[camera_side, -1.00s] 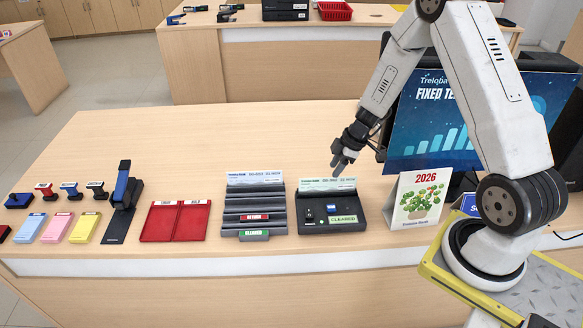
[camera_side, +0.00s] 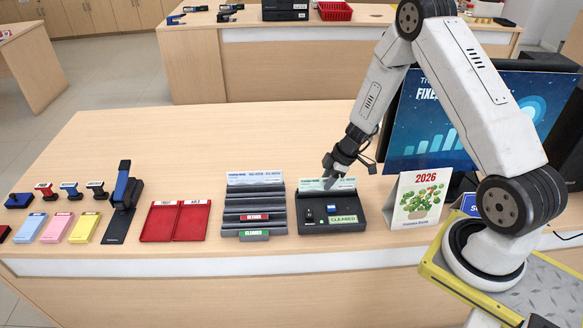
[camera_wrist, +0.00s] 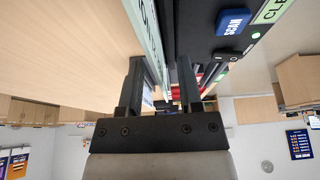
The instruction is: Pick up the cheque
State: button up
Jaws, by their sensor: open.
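A pale green cheque (camera_side: 312,184) stands on edge at the back of the black scanner (camera_side: 310,227), which carries a green "CLEARED" label. My gripper (camera_side: 328,181) is open and points down at the cheque's upper edge in the side view, covering part of it. In the wrist view, the two dark fingers of my gripper (camera_wrist: 162,68) are apart, and the cheque (camera_wrist: 150,30) shows as a thin strip running toward the gap between them. The scanner (camera_wrist: 193,42) lies to its right there. Contact between fingers and cheque cannot be told.
A slotted grey rack (camera_side: 254,217) with another cheque (camera_side: 256,178) stands just left of the scanner. A desk calendar (camera_side: 419,198) and a monitor (camera_side: 420,125) stand close on the right. A red tray (camera_side: 174,221) lies further left.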

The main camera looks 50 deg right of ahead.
jog(key=shift+c, duration=0.2)
grip_shut()
jog(key=shift+r, duration=0.15)
jog(key=shift+r, duration=0.7)
jog(key=s+a+r, duration=0.3)
jog(key=s+r, duration=0.8)
jog(key=s, duration=0.2)
jog(key=shift+s+a+r, duration=0.15)
jog(key=shift+s+a, duration=0.15)
jog(key=shift+w, duration=0.1)
